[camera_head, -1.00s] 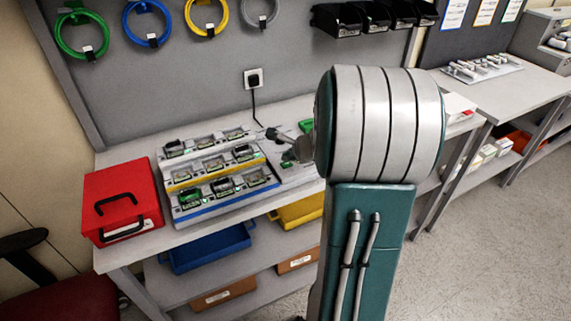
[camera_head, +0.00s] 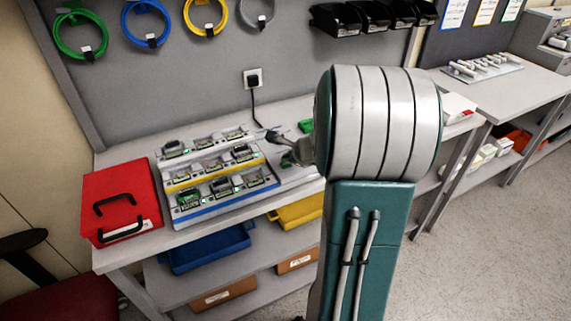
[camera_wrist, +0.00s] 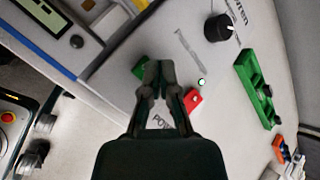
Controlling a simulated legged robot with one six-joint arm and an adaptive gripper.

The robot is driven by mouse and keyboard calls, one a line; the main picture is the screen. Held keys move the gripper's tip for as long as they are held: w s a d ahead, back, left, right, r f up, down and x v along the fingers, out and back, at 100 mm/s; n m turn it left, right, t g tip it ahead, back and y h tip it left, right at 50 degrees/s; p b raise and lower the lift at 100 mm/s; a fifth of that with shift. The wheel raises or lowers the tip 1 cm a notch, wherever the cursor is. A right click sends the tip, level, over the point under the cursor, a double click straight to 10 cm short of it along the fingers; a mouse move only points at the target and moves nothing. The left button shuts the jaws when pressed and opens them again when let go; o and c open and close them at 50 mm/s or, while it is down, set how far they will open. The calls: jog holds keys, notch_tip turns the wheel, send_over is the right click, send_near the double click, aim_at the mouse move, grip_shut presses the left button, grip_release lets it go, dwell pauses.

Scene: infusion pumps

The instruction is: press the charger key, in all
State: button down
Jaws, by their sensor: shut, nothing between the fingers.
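The charger panel is the light grey surface (camera_wrist: 115,85) under my gripper in the wrist view. My gripper (camera_wrist: 158,68) is shut and empty, its fingertips over the panel. A green key (camera_wrist: 139,69) shows just left of the fingertips and is partly hidden by them; I cannot tell whether they touch it. A red key (camera_wrist: 193,100) lies to the right of the fingers, with a small pale light (camera_wrist: 201,82) above it. Part of a printed label shows beside the fingers. In the head view my gripper (camera_head: 274,135) is small beside the rack, at its right.
A black knob (camera_wrist: 218,28) and a green bracket-like part (camera_wrist: 258,90) stand right of the fingers. The stepped rack (camera_head: 182,208) holds several small units. A red case (camera_head: 120,185) stands left of it. A black cable runs down from a wall socket (camera_head: 253,79).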

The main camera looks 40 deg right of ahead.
aim_at(287, 165)
jog(key=shift+f, duration=0.4)
dwell(0.3)
jog(key=shift+r, duration=0.8)
jog(key=shift+r, duration=2.55)
